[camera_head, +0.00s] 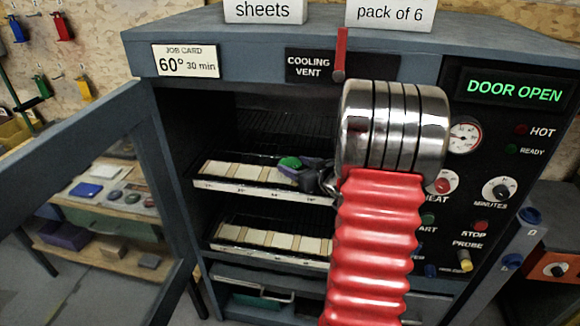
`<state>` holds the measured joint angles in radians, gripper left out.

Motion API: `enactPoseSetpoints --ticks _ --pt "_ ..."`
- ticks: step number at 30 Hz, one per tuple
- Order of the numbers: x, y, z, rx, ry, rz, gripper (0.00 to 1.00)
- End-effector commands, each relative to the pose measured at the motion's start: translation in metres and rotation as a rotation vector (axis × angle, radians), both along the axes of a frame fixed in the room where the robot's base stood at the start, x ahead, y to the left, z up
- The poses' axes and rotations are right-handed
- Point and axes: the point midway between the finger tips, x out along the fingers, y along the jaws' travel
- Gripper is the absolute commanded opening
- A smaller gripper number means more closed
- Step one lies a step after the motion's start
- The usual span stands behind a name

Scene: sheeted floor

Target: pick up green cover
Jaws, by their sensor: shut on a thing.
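The green cover (290,163) is a small green rounded piece at the right part of the upper tray (230,188) inside the open oven. My gripper (304,168) is dark and reaches in from the right, shut on the green cover. Its fingers are small and partly dark against the oven's inside. My red ribbed arm and its shiny metal joint hide the right part of the oven opening and the right end of the tray.
The oven door (75,195) stands open to the left, with its glass showing small items on a bench. A lower tray (270,252) sits under the upper one. A control panel (500,160) reading DOOR OPEN is on the right. A wire rack (285,128) lies above.

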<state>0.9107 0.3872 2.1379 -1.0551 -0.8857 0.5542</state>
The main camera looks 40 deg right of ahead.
Motion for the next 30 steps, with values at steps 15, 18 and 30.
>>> enactPoseSetpoints --ticks 15,18,30 --pt "0.0 0.0 0.001 0.0 -0.001 0.0 0.27" --pt "0.0 0.0 0.005 -0.001 -0.002 0.0 0.27" --pt "0.0 -0.001 0.06 -0.006 -0.004 0.001 0.27"
